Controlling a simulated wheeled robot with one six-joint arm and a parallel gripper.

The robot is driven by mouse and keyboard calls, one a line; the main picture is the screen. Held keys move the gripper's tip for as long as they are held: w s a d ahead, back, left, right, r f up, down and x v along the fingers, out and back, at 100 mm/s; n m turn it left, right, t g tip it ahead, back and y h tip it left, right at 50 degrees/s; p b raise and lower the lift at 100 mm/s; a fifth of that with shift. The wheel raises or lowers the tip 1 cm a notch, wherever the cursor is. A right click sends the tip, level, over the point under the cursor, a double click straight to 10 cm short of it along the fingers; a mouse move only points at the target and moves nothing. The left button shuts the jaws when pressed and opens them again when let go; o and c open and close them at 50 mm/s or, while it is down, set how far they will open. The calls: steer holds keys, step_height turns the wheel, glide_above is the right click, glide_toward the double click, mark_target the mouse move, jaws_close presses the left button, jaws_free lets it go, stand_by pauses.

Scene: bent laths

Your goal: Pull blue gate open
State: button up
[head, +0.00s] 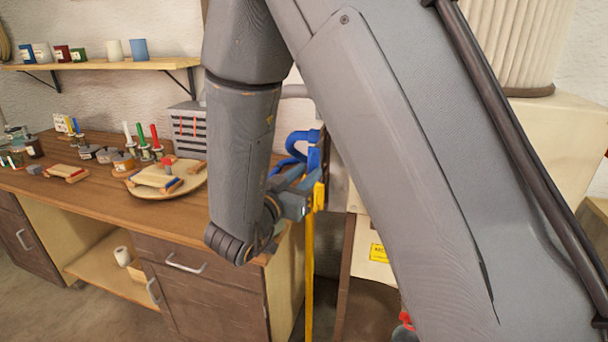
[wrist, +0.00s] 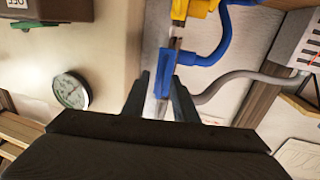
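A blue upright bar (wrist: 166,72), which appears to be the blue gate, stands in the middle of the wrist view. In the head view a blue part (head: 315,158) shows just beyond my gripper (head: 298,196), partly hidden by it. In the wrist view the two dark fingers of my gripper (wrist: 161,88) are apart, one on each side of the bar's lower part. A gap shows on the left; whether the right finger touches the bar I cannot tell. The gate looks shut or nearly so, but its edges are mostly hidden.
A blue hose (wrist: 222,40) curves beside the bar, below a yellow part (wrist: 202,7). A grey hose (wrist: 222,82) runs rightward. A round gauge (wrist: 71,90) sits on the pale wall at left. The workbench (head: 100,190) holds jars and a round board; a yellow post (head: 310,265) stands beside it.

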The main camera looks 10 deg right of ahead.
steer(key=shift+a, duration=0.1)
steer(key=b+v, duration=0.2)
steer(key=v, duration=0.5)
steer(key=shift+s+a, duration=0.2)
steer(key=shift+s, duration=0.1)
steer(key=w+f+n+g+y, duration=0.4)
steer(key=w+f+n+y, duration=0.1)
steer(key=f+y, duration=0.5)
steer(key=s+d+f+n+g+y, duration=0.1)
steer(key=s+d+g, duration=0.3)
steer(key=s, duration=0.5)
steer(key=s+d+f+n+g, duration=0.2)
steer(key=s+d+g, duration=0.2)
steer(key=s, duration=0.5)
steer(key=shift+s+d+f+y, duration=0.3)
steer(key=shift+d+y, duration=0.1)
steer(key=shift+d, duration=0.7)
